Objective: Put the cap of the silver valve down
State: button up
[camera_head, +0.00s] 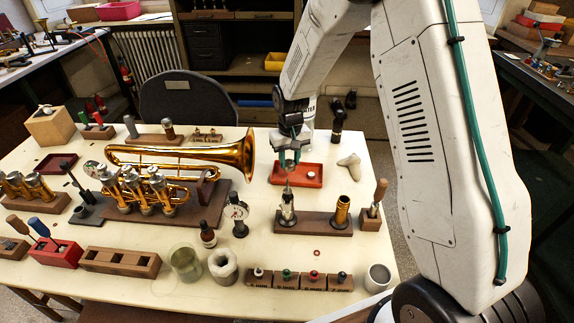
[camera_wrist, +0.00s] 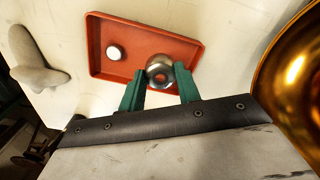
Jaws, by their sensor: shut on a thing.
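Another small pale round piece (camera_wrist: 115,52) lies in the tray, also seen in the head view (camera_head: 311,174). A silver valve (camera_head: 287,213) stands upright in a dark wooden block, left of a brass valve (camera_head: 342,211).
A brass trumpet (camera_head: 190,152) lies on a wooden stand left of the tray; its bell is close to my gripper. A pale knobbed shape (camera_head: 350,165) lies right of the tray. Bottles, a glass jar (camera_head: 185,263) and labelled blocks stand toward the front.

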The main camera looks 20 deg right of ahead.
jog(key=shift+w+a, duration=0.15)
jog(key=shift+w, duration=0.4)
jog(key=shift+w+a+f, duration=0.1)
jog(key=shift+w+f, duration=0.15)
jog(key=shift+f, duration=1.55)
jog(key=o, duration=1.1)
jog(key=shift+f, duration=0.15)
jog(key=shift+c, duration=0.2)
